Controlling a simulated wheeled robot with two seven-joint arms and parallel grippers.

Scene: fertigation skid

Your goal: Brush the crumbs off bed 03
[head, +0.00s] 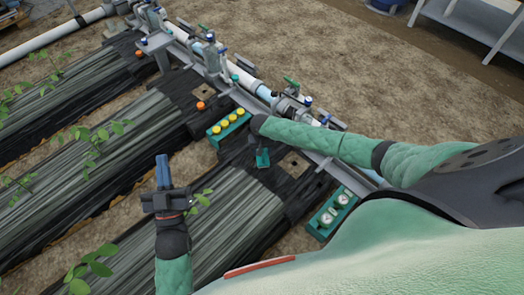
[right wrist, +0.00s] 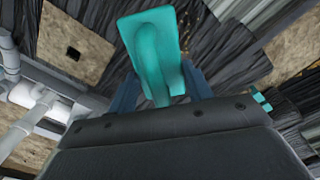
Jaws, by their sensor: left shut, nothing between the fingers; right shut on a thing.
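A teal tool with a flat head and a curved handle, likely the brush (right wrist: 150,38), is in my right gripper (right wrist: 160,90), which is shut on it. In the head view the brush (head: 263,158) is small and hangs below my right wrist, over the dark film at the pipe end of the nearest bed (head: 215,215). I cannot tell contact with the bed. My left gripper (head: 163,172) is shut and empty, pointing up the picture, over the near bed's left edge. No bed number is readable, so I cannot tell which is bed 03. I cannot make out crumbs.
A grey rail with pipes and valves (head: 212,60) crosses behind the bed ends. A green tray with yellow knobs (head: 229,127) and a green box with round gauges (head: 331,213) stand either side of the brush. Leafy plants (head: 92,268) grow along the beds.

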